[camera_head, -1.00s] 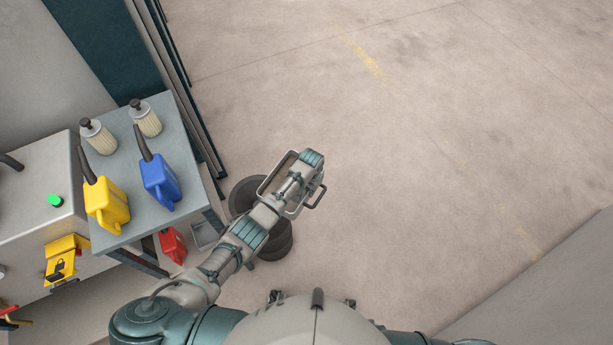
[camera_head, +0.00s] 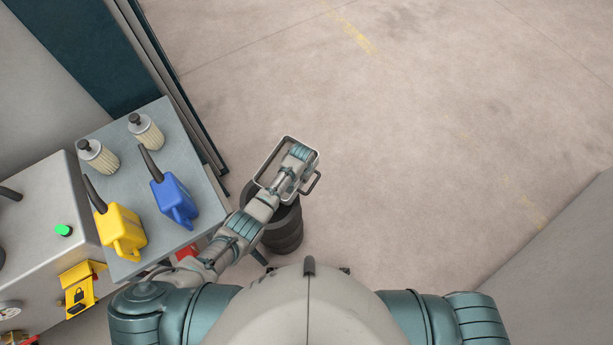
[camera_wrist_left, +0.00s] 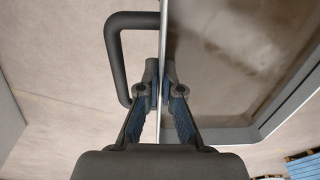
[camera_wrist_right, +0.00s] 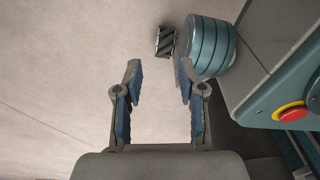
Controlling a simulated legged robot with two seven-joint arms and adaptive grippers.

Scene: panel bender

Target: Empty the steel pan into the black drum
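The steel pan (camera_head: 262,163) is a shallow rectangular tray with a bar handle (camera_head: 313,183) on its right side. My left gripper (camera_wrist_left: 163,88) is shut on the pan's rim beside that handle. In the left wrist view the pan's inside (camera_wrist_left: 220,60) looks brownish; I cannot tell how much it holds. The black drum (camera_head: 284,236) stands on the floor, and the pan's lower part overlaps the drum's top in the head view. My forearm and the pan hide most of the drum's opening. My right gripper (camera_wrist_right: 160,85) is open and empty, and shows only in its wrist view.
A grey bench (camera_head: 192,146) left of the drum carries a blue can (camera_head: 174,200), a yellow can (camera_head: 119,232) and two filters (camera_head: 146,132). A red object (camera_head: 186,252) is partly hidden below it. Floor to the right is clear.

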